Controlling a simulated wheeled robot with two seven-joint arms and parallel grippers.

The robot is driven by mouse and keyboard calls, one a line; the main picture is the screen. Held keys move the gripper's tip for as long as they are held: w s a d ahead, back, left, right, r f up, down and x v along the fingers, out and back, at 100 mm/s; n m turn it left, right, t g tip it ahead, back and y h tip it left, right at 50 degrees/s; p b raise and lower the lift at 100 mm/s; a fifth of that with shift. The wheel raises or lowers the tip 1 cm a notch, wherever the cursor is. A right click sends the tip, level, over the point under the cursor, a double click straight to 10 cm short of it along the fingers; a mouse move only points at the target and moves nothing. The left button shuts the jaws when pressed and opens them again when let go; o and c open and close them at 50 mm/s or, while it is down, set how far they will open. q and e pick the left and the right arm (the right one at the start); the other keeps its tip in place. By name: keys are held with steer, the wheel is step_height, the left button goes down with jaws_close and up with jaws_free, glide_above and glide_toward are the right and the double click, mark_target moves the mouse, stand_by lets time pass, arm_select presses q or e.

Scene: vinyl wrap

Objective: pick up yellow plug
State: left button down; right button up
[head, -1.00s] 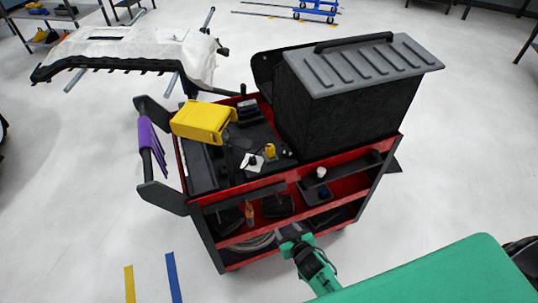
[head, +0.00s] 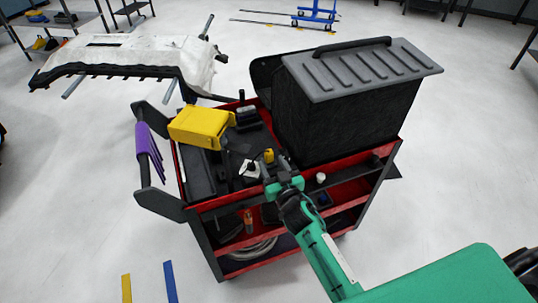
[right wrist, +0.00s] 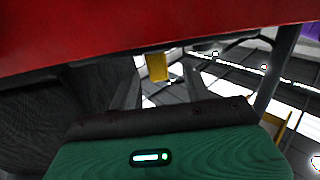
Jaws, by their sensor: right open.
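The yellow plug (head: 268,155) is a small yellow piece on the cart's top tray, next to a white item (head: 250,168). My right gripper (head: 279,168) is at the near edge of the tray, just in front and to the right of the plug in the picture. It is open, and nothing shows between its fingers in the head view. In the right wrist view, a small yellow shape (right wrist: 157,66) shows beyond the open fingers; I cannot tell for sure that it is the plug. My left gripper is not in view.
The red and black cart (head: 232,200) has a yellow case (head: 200,126) at the left of its top and a large black bin with a grey lid (head: 360,68) at the right. Purple cloths (head: 149,150) hang on its left handle. A red edge (right wrist: 130,30) crosses the wrist view.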

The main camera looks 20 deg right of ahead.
mark_target(267, 150)
steer(key=shift+w, duration=0.55)
steer(key=shift+w+r, duration=0.1)
steer(key=shift+w, duration=0.15)
steer(key=w+p, duration=0.1)
steer(key=w, duration=0.3)
steer(key=shift+w+r, duration=0.1)
steer(key=shift+r, duration=0.1)
steer(key=shift+w+a, duration=0.1)
steer(key=shift+w, duration=0.2)
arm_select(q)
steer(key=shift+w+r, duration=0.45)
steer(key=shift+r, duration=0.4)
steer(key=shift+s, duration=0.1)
arm_select(e)
steer(key=c, duration=1)
